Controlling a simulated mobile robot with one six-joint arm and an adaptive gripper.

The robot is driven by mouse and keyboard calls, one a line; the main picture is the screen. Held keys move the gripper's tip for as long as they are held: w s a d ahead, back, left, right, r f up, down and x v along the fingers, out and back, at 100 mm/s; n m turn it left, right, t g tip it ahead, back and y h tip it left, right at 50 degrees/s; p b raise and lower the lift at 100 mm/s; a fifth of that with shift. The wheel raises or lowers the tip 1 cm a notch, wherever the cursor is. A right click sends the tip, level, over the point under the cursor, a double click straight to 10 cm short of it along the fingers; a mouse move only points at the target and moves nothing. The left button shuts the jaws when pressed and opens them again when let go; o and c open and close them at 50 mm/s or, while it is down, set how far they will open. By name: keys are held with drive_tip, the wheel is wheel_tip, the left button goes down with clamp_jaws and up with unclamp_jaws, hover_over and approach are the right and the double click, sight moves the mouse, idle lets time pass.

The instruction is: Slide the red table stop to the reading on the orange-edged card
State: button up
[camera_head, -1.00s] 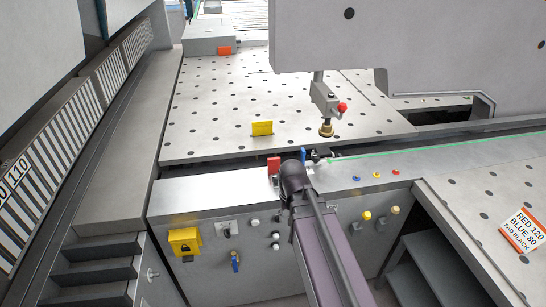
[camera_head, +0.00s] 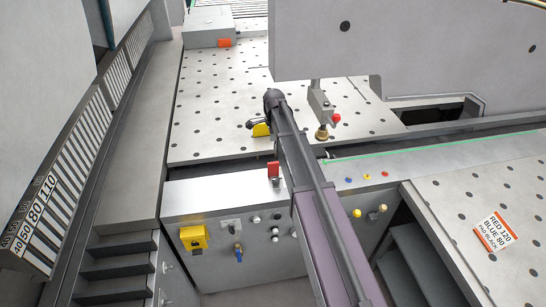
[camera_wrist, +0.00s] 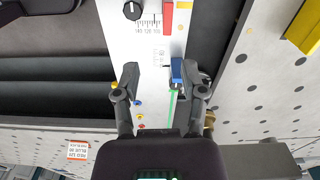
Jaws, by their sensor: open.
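The red table stop (camera_head: 274,170) stands at the table's front edge. In the wrist view its red block (camera_wrist: 168,17) is at the top, beside a printed scale (camera_wrist: 148,21) marked 140, 120 and 100; I cannot read its exact position. The orange-edged card (camera_head: 497,231) reads RED 120, BLUE 80, PAD BLACK; it also shows in the wrist view (camera_wrist: 77,150). My gripper (camera_wrist: 160,85) is open and empty, its fingers apart. A blue stop (camera_wrist: 177,70) appears near its right finger, and the red stop lies beyond the fingertips. My arm partly hides the gripper in the head view.
A yellow block (camera_head: 261,130) stands on the perforated table (camera_head: 205,115), partly behind my arm. A brass-tipped part (camera_head: 322,132) with a red knob hangs to the right. A black knob (camera_wrist: 132,10) sits beside the scale. A yellow lock box (camera_head: 193,238) is on the front panel.

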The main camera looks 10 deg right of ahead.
sight(273, 163)
drive_tip(key=shift+w+r+m, duration=0.35)
drive_tip(key=shift+w+m, duration=0.05)
drive_tip(key=shift+w, duration=0.2)
drive_tip(key=shift+f, duration=0.1)
wheel_tip(273, 163, down, 14)
drive_tip(key=b, duration=1.3)
drive_tip(key=shift+r+b, duration=0.2)
drive_tip(key=shift+b, duration=0.1)
clamp_jaws()
